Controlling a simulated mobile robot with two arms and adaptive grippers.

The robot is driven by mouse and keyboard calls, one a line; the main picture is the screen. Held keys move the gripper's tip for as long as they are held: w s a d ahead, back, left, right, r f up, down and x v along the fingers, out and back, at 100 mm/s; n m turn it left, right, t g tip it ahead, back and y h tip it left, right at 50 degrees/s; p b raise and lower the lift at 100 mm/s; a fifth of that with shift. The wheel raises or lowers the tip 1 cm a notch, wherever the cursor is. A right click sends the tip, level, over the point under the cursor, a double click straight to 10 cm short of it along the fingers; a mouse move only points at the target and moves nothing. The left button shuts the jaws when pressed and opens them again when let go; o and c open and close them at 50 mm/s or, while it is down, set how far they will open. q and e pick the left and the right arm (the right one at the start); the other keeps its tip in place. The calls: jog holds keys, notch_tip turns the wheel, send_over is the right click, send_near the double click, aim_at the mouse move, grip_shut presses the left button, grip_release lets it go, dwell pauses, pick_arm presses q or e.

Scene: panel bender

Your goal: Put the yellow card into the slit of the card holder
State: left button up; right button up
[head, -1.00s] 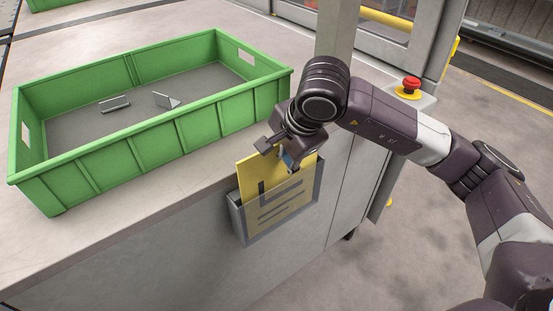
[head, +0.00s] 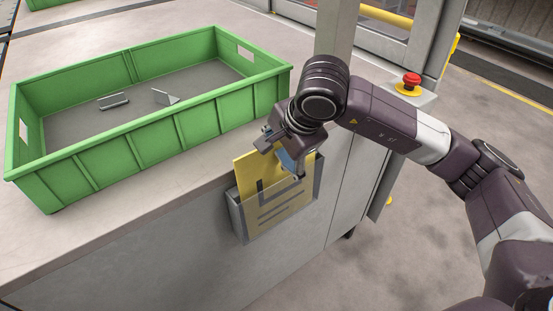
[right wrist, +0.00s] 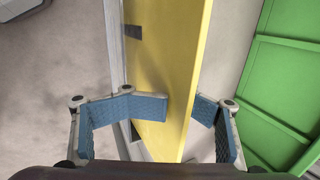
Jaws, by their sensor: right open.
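The yellow card (head: 246,169) stands in the card holder (head: 237,218), a grey pocket on the side of the bench. Its upper part sticks out above the holder, and its lower part with dark markings shows through the holder's front. My right gripper (head: 284,158) is open at the card's top edge. In the right wrist view the yellow card (right wrist: 165,60) passes between the blue-padded fingers of my right gripper (right wrist: 182,108). The fingers stand apart; whether one still touches the card I cannot tell. My left gripper is out of view.
A green crate (head: 130,165) stands on the bench top (head: 120,222) left of the holder, with small metal brackets (head: 166,97) inside. A grey post rises behind my right gripper. A red emergency button (head: 411,79) is at the right. The bench front left of the holder is clear.

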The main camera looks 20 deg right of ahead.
jog(key=v, duration=0.8)
dwell(0.8)
